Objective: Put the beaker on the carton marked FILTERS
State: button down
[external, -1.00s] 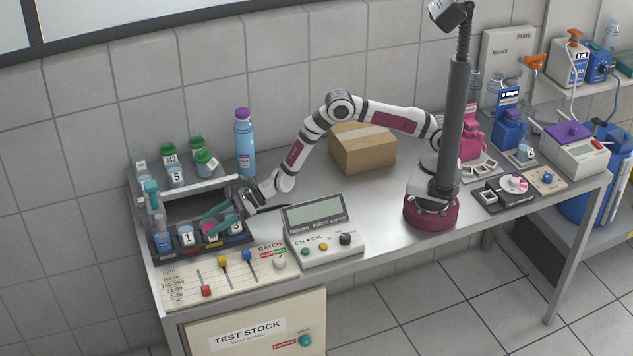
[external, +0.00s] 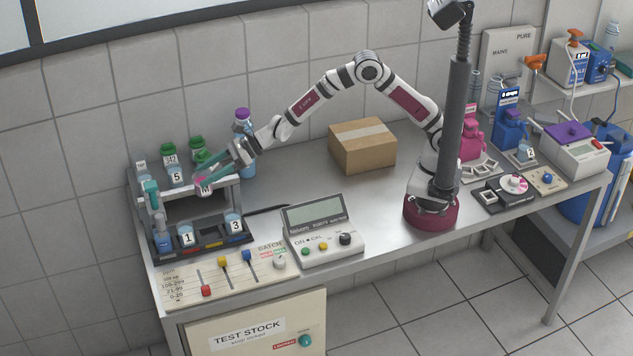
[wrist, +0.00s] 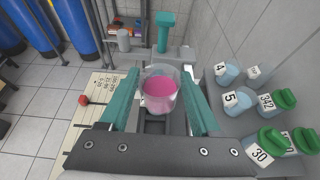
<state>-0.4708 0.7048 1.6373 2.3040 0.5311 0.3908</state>
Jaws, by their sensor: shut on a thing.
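My gripper (external: 217,172) is shut on a clear beaker (wrist: 160,90) with pink liquid, held upright between teal fingers in the wrist view. In the external view the beaker (external: 205,187) is partly hidden by the fingers, in front of the rack's upper shelf and above its lower row. A brown cardboard carton (external: 362,146) with a tape strip stands on the bench behind and left of my base, its top bare. No FILTERS mark is readable on it.
The rack (external: 190,248) holds beakers 1 (external: 187,235) and 3 (external: 235,224) below, and green-capped containers above. A purple-capped blue bottle (external: 246,155) stands just behind my gripper. A meter (external: 320,228) stands at the front. Bench between bottle and carton is clear.

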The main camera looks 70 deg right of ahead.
notch_tip(320, 180, up, 9)
jog(key=w+d, duration=0.2)
jog(key=d, duration=0.8)
jog(key=w+d, duration=0.2)
jog(key=d, duration=0.8)
jog(key=s+d+m, duration=0.1)
jog(key=s+d, duration=0.1)
jog(key=d, duration=0.7)
jog(key=s+d, duration=0.2)
jog(key=d, duration=0.6)
jog(key=s+d+f+m+t+h, duration=0.1)
jog(key=s+d+f, duration=0.1)
jog(key=s+d, duration=1.6)
jog(key=s+d+r+m+t+h, duration=0.1)
jog(key=s+d+m, duration=0.1)
jog(key=s, duration=0.8)
jog(key=s+d+r+m+t+h, duration=0.1)
jog(key=s+d+h, duration=0.1)
jog(key=s, duration=0.7)
send_over(367, 132)
jog(key=shift+y, duration=0.3)
notch_tip(367, 132, down, 16)
jog(key=shift+a+r, duration=0.1)
jog(key=shift+r, duration=0.05)
jog(key=shift+f, duration=0.35)
